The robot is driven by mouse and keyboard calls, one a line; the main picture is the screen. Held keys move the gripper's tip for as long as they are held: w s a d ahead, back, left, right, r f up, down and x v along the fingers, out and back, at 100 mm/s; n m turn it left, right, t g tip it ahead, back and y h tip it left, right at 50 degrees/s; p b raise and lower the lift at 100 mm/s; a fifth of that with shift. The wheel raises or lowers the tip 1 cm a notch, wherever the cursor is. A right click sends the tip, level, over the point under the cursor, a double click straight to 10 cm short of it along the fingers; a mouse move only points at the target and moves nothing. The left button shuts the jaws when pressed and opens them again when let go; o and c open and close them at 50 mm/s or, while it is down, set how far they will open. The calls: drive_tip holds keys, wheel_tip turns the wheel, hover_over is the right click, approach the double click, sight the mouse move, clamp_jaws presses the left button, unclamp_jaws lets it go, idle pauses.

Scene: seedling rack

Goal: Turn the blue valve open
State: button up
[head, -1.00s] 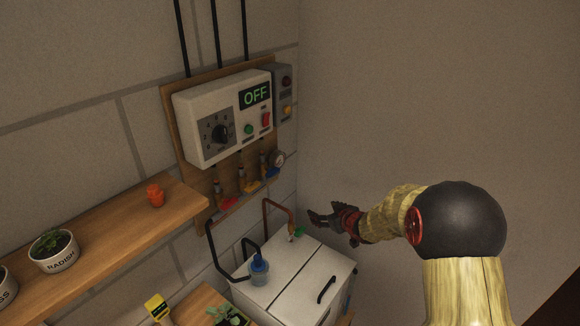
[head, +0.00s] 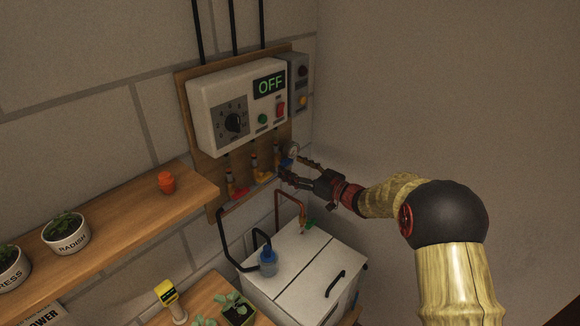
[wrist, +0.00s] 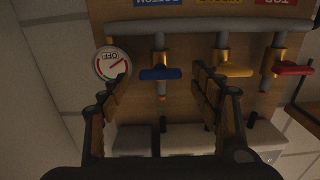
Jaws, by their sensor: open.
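The blue valve (wrist: 160,74) is a flat blue handle on a brass stem below a grey pipe. In the wrist view its handle lies across the stem, near the upper middle. My gripper (wrist: 163,84) is open, with one finger on each side of the blue handle's column in that view. Whether the fingers touch it cannot be told. In the head view my gripper (head: 295,172) is at the right end of the valve row, and its fingers hide most of the blue valve there.
A yellow valve (wrist: 234,70) and a red valve (wrist: 293,68) stand to the right in the wrist view. A round gauge (wrist: 112,63) is at the left. The control box (head: 240,105) reads OFF above the valves. A white tank (head: 300,272) stands below.

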drive_tip(key=shift+x, duration=0.95)
drive_tip(key=shift+c, duration=1.4)
drive_tip(key=c, duration=0.9)
